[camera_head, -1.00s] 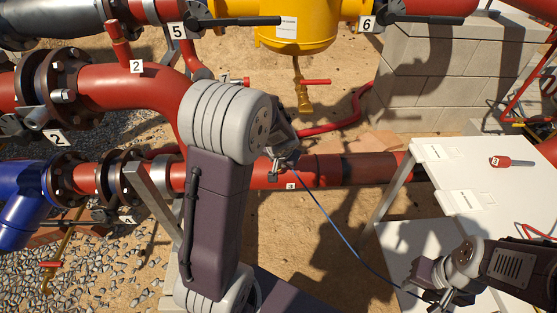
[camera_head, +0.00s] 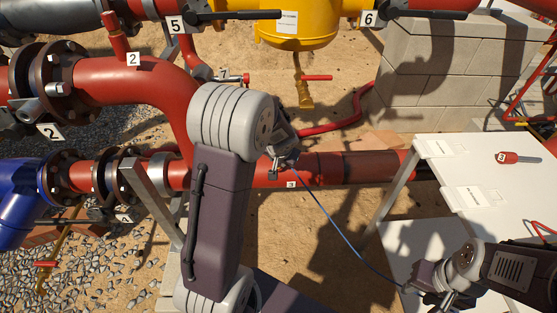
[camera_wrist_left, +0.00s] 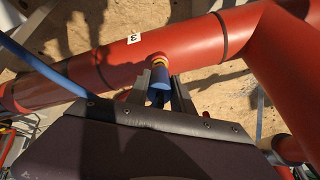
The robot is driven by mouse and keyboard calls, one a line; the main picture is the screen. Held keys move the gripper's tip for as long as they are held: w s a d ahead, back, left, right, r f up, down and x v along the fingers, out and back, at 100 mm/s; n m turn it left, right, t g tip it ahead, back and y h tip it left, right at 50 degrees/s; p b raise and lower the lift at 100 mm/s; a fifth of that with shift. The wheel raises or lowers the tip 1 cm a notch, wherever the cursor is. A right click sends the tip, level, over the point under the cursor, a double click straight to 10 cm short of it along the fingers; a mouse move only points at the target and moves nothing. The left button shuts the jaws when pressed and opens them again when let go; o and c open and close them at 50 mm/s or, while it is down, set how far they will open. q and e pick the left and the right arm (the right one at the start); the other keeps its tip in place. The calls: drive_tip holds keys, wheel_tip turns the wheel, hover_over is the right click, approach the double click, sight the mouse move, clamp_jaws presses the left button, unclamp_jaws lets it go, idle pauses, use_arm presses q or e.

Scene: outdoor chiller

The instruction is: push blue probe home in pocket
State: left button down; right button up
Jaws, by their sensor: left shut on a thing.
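The blue probe (camera_wrist_left: 158,97) is between the fingers of my left gripper (camera_wrist_left: 160,90) in the left wrist view. My left gripper is shut on it. Its tip points at a brass-coloured pocket (camera_wrist_left: 158,56) on the red pipe (camera_wrist_left: 195,42); how far it is in cannot be told. In the head view my left gripper (camera_head: 280,170) is at the lower red pipe (camera_head: 345,168), and my arm hides much of it. A blue cable (camera_head: 330,218) hangs from there towards the lower right. My right gripper (camera_head: 432,300) is low at the right; its fingers are too unclear to judge.
A yellow vessel (camera_head: 297,28) and red pipes are behind. A blue pipe (camera_head: 18,205) is at the left. Concrete blocks (camera_head: 430,75) stand at the back right.

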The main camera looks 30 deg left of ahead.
use_arm(q)
drive_tip(key=shift+f, duration=0.15)
drive_tip(key=shift+b+x, duration=1.1)
drive_tip(key=shift+x, duration=0.35)
drive_tip(key=c, duration=0.6)
unclamp_jaws()
drive_tip(key=shift+o, duration=0.2)
drive_tip(key=p+v, duration=0.3)
drive_tip(key=v, duration=0.3)
drive_tip(key=shift+s+d+r, duration=0.15)
drive_tip(key=shift+s+r, duration=0.05)
drive_tip(key=shift+r, duration=0.25)
